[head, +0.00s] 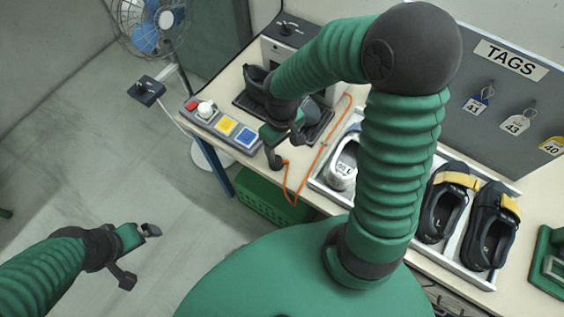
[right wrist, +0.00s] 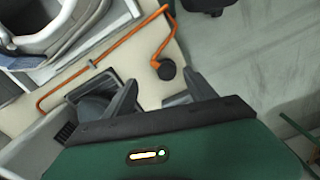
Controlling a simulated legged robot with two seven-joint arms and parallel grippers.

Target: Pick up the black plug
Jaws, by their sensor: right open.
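The black plug (right wrist: 166,71) shows in the right wrist view as a dark round end on an orange cord (right wrist: 118,62), at the table edge. My right gripper (right wrist: 163,92) is open, with the plug in line with the gap between its fingertips. I see no contact. In the head view my right gripper (head: 285,148) is over the table's front edge by the end of the orange cord (head: 323,150). There I cannot tell the plug from the dark fingers. My left gripper (head: 138,255) is open and empty over the floor at lower left.
A button box (head: 222,127) lies left of my right gripper. A black shoe (head: 257,80) stands behind it. White trays with shoes (head: 447,205) are to the right. A green crate (head: 262,203) is under the table. A fan (head: 150,22) stands at the back left.

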